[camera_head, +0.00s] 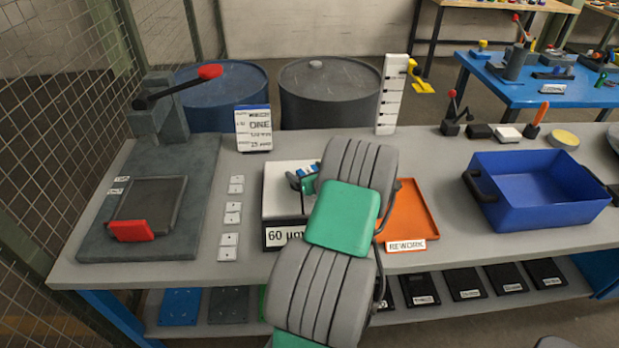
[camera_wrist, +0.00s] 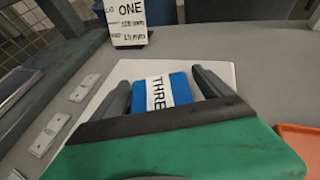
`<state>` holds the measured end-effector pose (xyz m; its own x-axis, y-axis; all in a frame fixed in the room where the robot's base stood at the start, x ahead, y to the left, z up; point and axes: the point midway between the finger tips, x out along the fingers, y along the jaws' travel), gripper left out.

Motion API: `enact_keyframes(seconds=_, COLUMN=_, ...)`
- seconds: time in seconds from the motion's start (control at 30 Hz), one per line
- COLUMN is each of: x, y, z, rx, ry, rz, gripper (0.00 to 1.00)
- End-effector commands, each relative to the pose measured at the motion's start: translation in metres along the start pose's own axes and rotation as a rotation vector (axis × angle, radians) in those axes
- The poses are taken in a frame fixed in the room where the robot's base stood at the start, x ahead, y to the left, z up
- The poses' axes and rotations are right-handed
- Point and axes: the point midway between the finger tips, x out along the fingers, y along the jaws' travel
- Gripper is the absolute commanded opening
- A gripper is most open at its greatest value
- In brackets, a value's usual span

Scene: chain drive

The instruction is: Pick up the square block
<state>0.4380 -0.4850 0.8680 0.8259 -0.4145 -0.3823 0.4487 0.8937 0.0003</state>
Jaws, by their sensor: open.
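A blue block with a white label band reading "THRE…" (camera_wrist: 174,83) lies on a white surface in the wrist view. My gripper (camera_wrist: 161,80) is open, with one dark finger on each side of the block. The near part of the block is hidden by my gripper's body; I cannot tell whether the fingers touch it. In the head view, a small blue and white part of the block (camera_head: 309,169) shows beside my arm, above the white plate labelled "60 µm" (camera_head: 282,205). My arm hides most of the gripper there.
A sign reading "ONE" (camera_head: 253,129) stands behind the white plate. An orange tray marked "REWORK" (camera_head: 412,212) lies right of my arm. A blue bin (camera_head: 540,215) stands further right. A press with a red-knobbed lever (camera_head: 165,110) is at left, with small white plates (camera_head: 232,207) between.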

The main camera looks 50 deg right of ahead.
Motion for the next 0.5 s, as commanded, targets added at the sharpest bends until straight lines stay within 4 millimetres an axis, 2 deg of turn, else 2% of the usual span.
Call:
enact_keyframes(seconds=0.13, x=-0.0005, y=-0.0005, z=-0.0003, rx=0.0, ry=0.0, rz=-0.001, gripper=0.88)
enact_keyframes(seconds=0.5, x=-0.0009, y=-0.0006, z=-0.0005, rx=0.0, ry=0.001, rz=-0.001, gripper=0.58)
